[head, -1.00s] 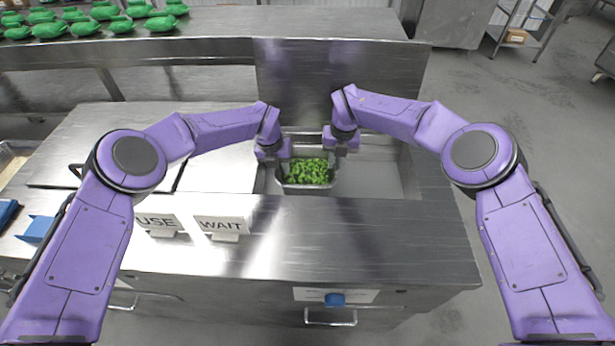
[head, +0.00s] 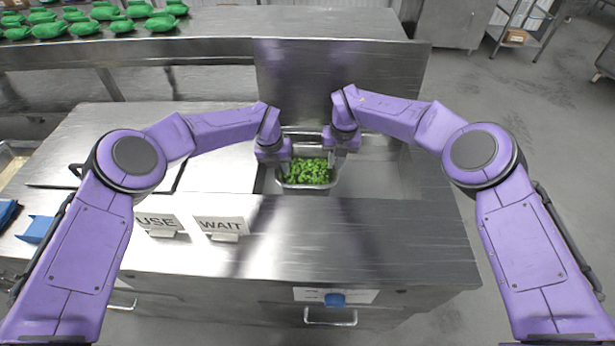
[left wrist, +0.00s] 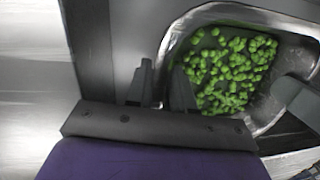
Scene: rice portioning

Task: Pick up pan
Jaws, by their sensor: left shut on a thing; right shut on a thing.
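A rectangular metal pan (head: 307,186) holding green pieces sits in the recessed well of the steel counter. The pan also shows in the left wrist view (left wrist: 262,20), with the green pieces inside it. My left gripper (head: 285,168) is at the pan's left side, shut on its wall. In the left wrist view its two fingers (left wrist: 160,92) straddle the pan's edge, one outside and one inside. My right gripper (head: 337,168) is at the pan's right side, shut on that wall. The exact finger contact is too small to see in the head view.
The well (head: 385,175) is empty to the right of the pan. Signs reading USE (head: 157,222) and WAIT (head: 222,225) stand on the counter (head: 330,235) at the front left. Several green bundles (head: 103,12) lie on the back shelf. A blue item (head: 38,229) sits at far left.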

